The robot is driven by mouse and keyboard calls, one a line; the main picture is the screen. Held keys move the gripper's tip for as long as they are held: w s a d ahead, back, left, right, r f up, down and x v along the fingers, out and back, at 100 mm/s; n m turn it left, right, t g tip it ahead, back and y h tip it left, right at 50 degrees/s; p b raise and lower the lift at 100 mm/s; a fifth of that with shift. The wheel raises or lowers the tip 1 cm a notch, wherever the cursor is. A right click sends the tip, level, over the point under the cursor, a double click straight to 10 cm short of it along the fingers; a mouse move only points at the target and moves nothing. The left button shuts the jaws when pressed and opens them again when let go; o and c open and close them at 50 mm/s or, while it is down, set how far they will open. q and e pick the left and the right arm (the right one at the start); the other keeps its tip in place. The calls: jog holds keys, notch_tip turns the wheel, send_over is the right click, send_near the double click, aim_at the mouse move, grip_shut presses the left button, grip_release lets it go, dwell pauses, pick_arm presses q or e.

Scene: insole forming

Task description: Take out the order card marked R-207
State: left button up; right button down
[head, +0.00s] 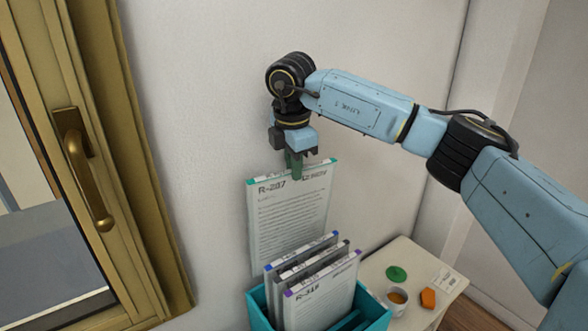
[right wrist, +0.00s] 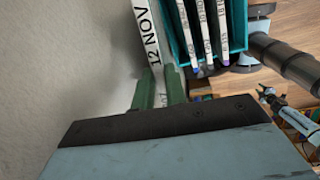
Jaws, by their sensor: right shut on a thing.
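The order card marked R-207 (head: 288,220) has a teal top edge and printed text, and "12 NOV" at its right. My right gripper (head: 295,168) is shut on its top edge from above. The card hangs upright, well above the other cards; its lower end is hidden behind them. In the right wrist view the green fingers (right wrist: 160,92) pinch the card (right wrist: 150,38) by its edge. Other cards (head: 320,295) with blue, dark and purple top edges stand in a teal box (head: 376,320).
A small pale table (head: 412,262) carries a green disc (head: 396,273), an orange block (head: 428,297), a small cup (head: 397,297) and a white label (head: 445,279). A wall stands close behind the card. A brass-handled window frame (head: 85,170) is at the left.

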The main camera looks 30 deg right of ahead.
jog(key=shift+r, duration=0.65)
notch_tip(320, 180, up, 14)
jog(key=p, duration=0.5)
jog(key=shift+p, duration=0.3)
jog(key=shift+f, duration=0.1)
